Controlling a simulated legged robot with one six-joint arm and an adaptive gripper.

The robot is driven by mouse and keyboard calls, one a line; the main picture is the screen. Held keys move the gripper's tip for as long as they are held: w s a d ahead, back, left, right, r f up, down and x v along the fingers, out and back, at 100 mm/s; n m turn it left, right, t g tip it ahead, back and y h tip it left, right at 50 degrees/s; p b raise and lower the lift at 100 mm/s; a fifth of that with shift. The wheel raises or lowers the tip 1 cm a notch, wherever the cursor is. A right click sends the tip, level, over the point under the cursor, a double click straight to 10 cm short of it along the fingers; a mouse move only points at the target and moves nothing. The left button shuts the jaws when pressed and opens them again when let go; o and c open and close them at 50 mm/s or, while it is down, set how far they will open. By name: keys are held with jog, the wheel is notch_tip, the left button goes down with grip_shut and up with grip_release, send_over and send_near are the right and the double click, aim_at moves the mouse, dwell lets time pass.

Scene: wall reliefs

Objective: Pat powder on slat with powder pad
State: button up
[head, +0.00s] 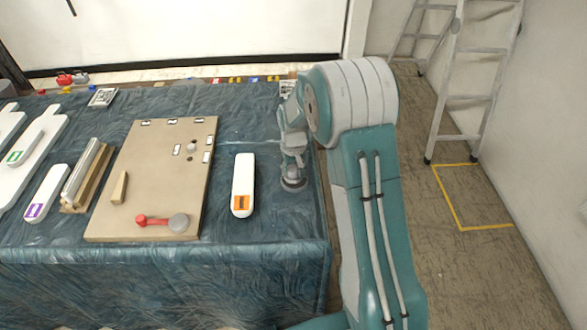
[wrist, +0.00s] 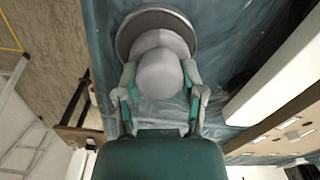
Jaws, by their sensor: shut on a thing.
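My gripper (head: 293,150) is shut on a grey round-knobbed pad with a wide disc base, which I take as the powder pad (head: 293,184). In the wrist view, the fingers (wrist: 160,95) sit on both sides of the pad's pale knob (wrist: 162,72), with its darker disc beyond. The pad is low over the right end of the table; whether it touches the cloth is unclear. A white slat-like piece with an orange label (head: 243,180) lies just left of it. Similar white pieces have a purple label (head: 46,192) and a green label (head: 36,138). No label is readable, and I see no clear powder.
Blue wrinkled cloth (head: 270,260) covers the table. A ladder (head: 470,80) stands right.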

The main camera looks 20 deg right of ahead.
aim_at(294, 168)
jog(key=shift+d+f, duration=0.2)
jog(key=shift+f, duration=0.35)
dwell(1.3)
jog(key=shift+r, duration=0.1)
jog(key=shift+a+r, duration=0.1)
jog(key=shift+r, duration=3.4)
jog(key=shift+s, duration=0.1)
